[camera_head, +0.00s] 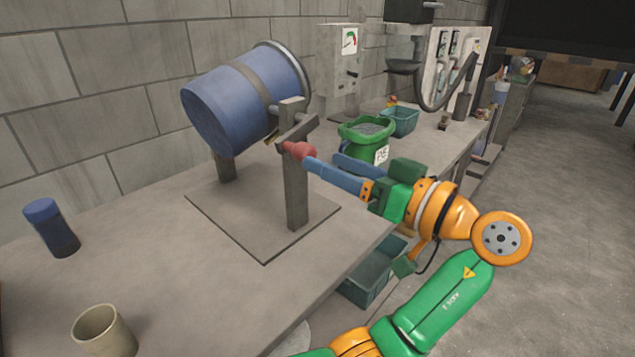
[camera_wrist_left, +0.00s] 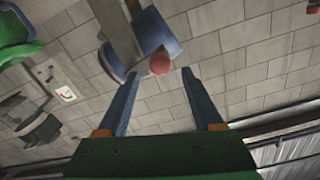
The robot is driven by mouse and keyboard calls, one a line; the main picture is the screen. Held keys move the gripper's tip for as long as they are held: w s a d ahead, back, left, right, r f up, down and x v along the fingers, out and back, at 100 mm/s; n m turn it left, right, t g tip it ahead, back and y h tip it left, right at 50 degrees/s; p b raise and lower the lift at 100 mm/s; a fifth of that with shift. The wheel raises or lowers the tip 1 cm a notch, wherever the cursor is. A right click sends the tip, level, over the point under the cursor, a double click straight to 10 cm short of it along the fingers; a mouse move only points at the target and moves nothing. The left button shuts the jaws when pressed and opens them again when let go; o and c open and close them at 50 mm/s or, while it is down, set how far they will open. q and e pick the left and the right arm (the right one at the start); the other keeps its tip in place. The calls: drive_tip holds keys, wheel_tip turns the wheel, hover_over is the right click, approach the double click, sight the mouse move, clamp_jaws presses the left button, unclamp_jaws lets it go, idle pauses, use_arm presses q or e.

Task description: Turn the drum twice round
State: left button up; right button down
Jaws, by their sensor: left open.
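The blue drum (camera_head: 235,95) with a grey band hangs tilted on a metal stand (camera_head: 296,190) whose base plate lies on the bench. A crank with a red knob (camera_head: 299,150) sits at the top of the near post. My left gripper (camera_head: 324,160) is open, its blue fingers pointing at the knob from the right. In the left wrist view, the red knob (camera_wrist_left: 160,63) shows in the gap just past the fingertips (camera_wrist_left: 159,73), with part of the drum (camera_wrist_left: 155,30) behind. Whether a finger touches the knob cannot be told. My right gripper is out of view.
A dark blue bottle (camera_head: 51,228) and a beige cup (camera_head: 104,332) stand at the bench's left. A green bucket (camera_head: 366,132) and a teal bin (camera_head: 402,120) stand behind my gripper. A control box (camera_head: 341,60) is on the wall. Bare bench lies in front of the stand.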

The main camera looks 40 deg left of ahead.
sight(306, 155)
use_arm(q)
drive_tip(key=a+n, duration=0.1)
drive_tip(key=a, duration=0.1)
drive_tip(key=a+n+t, duration=0.1)
drive_tip(key=a+n, duration=0.1)
drive_tip(key=a, duration=0.1)
drive_tip(key=shift+w+a+n+p, duration=0.2)
drive_tip(key=shift+a+n+p, duration=0.1)
drive_tip(key=shift+a+p, duration=0.05)
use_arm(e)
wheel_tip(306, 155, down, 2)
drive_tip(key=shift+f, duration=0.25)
use_arm(q)
clamp_jaws()
idle(0.8)
